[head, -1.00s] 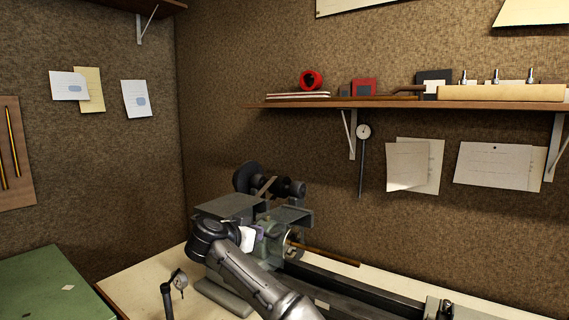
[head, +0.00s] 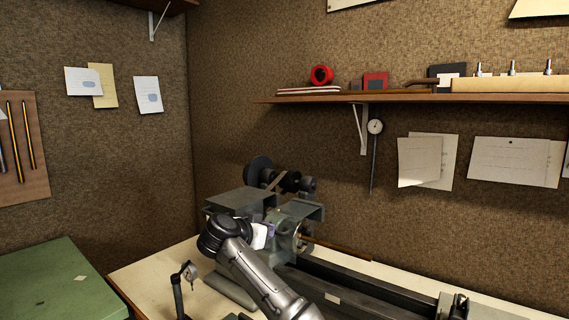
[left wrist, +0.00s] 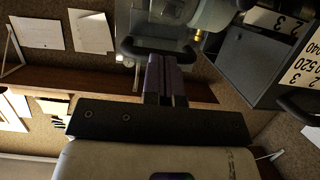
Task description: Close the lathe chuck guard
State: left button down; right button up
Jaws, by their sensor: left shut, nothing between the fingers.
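The chuck guard (head: 303,209) appears as a flat grey plate raised over the chuck end of the grey-green lathe (head: 284,240) in the head view. My left gripper (head: 271,230) is beside the headstock, just left of and below this plate. In the left wrist view its purple fingers (left wrist: 165,62) are shut together with nothing between them. Their tips overlap a dark bar (left wrist: 150,47) by a see-through panel, seemingly the guard's; I cannot tell whether they touch. A pale round lathe part (left wrist: 195,12) shows beyond. My right gripper is out of view.
The lathe bed (head: 350,295) runs to the right. A shelf (head: 400,98) spans the back wall. A green surface (head: 60,285) lies at left.

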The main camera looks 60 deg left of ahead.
pick_arm(q)
jog(key=r+p+v, duration=0.1)
jog(key=p+v, duration=0.2)
jog(key=v, duration=1)
jog(key=shift+w+r, duration=0.2)
jog(key=shift+w, duration=0.05)
jog(key=shift+a, duration=0.1)
